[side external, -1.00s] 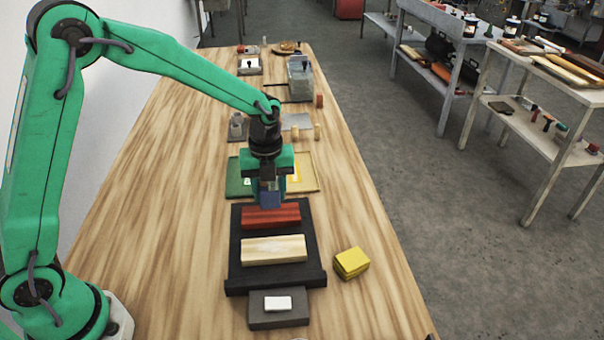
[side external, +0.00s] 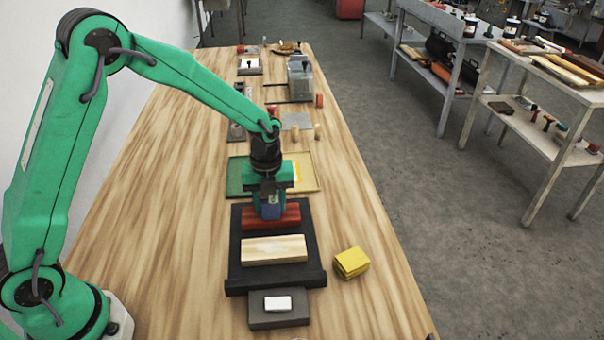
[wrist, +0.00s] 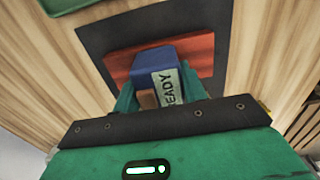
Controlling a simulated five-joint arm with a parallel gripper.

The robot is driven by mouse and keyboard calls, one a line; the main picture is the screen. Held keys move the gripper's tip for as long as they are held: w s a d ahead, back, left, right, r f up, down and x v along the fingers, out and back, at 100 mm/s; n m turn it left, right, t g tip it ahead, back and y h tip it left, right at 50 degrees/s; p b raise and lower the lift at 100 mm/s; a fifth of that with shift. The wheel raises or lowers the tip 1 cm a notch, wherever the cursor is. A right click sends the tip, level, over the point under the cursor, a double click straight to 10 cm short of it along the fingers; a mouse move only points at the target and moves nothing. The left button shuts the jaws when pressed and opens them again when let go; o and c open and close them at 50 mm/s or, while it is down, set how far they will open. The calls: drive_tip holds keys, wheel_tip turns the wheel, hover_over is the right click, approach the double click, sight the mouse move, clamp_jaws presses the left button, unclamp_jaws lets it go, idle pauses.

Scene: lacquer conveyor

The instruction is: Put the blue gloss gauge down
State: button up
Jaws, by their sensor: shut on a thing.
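The blue gloss gauge (side external: 270,210) is held in my gripper (side external: 268,205), right at the red-brown block. In the wrist view the gauge (wrist: 151,62) shows a pale label reading "READY", and my gripper (wrist: 160,95) is shut on it. The red-brown block (side external: 288,215) lies on the far part of a black board (side external: 236,255); it also shows in the wrist view (wrist: 203,50) behind the gauge. Whether the gauge touches the block is unclear.
A pale wood block (side external: 273,250) lies on the same board, nearer the front. A grey block with a white piece (side external: 278,303) stands before it. Yellow blocks (side external: 351,262) sit to the right. Green and yellow trays (side external: 305,170) lie behind. The table's left side is clear.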

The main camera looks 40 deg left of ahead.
drive_tip(key=shift+f, duration=0.15)
drive_tip(key=o, duration=1.2)
drive_tip(key=shift+c, duration=0.2)
wheel_tip(320, 180, up, 12)
drive_tip(key=shift+r, duration=0.2)
drive_tip(key=shift+s+r, duration=0.1)
